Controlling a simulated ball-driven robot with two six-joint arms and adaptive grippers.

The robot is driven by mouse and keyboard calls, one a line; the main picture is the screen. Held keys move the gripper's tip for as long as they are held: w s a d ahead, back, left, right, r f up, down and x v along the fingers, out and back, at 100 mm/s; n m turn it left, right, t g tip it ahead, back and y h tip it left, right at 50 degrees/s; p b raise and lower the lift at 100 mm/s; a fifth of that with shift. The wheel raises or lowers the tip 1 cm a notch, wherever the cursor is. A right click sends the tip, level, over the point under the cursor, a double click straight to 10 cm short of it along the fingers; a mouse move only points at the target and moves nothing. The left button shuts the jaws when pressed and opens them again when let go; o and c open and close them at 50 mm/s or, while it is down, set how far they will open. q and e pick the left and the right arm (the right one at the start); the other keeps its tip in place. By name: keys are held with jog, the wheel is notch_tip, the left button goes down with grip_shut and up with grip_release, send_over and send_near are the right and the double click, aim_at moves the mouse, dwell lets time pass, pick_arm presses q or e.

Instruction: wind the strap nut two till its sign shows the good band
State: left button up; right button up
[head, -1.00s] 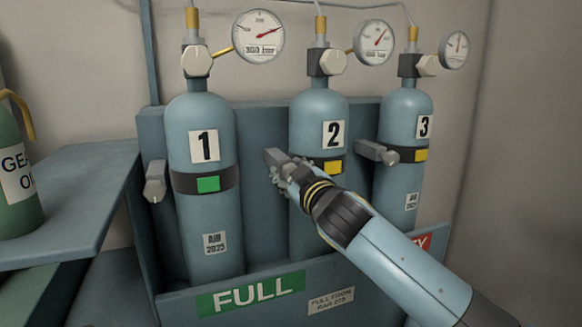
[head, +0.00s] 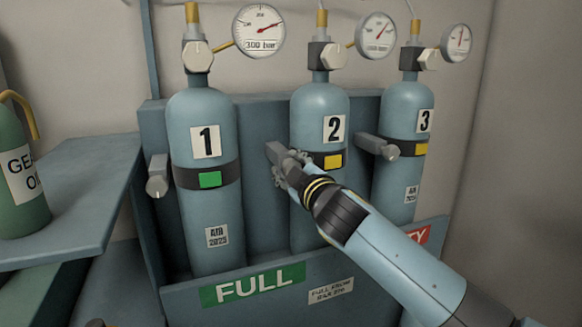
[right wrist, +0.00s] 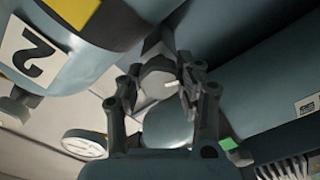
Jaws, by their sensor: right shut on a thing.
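Strap nut two (head: 274,151) is a grey knob at the left of the blue cylinder marked 2 (head: 318,110). My right gripper (head: 284,163) is shut on it. In the right wrist view the grey nut (right wrist: 158,84), with a small white mark, sits between the two fingers of the right gripper (right wrist: 157,92). The fingers hide part of it. The sign on strap two (head: 333,162) shows yellow, and its yellow face also shows in the right wrist view (right wrist: 72,10). My left gripper is not in view.
Cylinder 1 (head: 200,115) has a green sign (head: 209,180) and its own nut (head: 157,175). Cylinder 3 (head: 405,105) has a yellow sign (head: 421,149) and a nut (head: 376,145) close right of cylinder 2. A blue shelf (head: 85,215) stands at the left.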

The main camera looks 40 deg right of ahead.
jog(key=o, duration=1.2)
jog(key=v, duration=1.2)
jog(key=shift+f, duration=0.1)
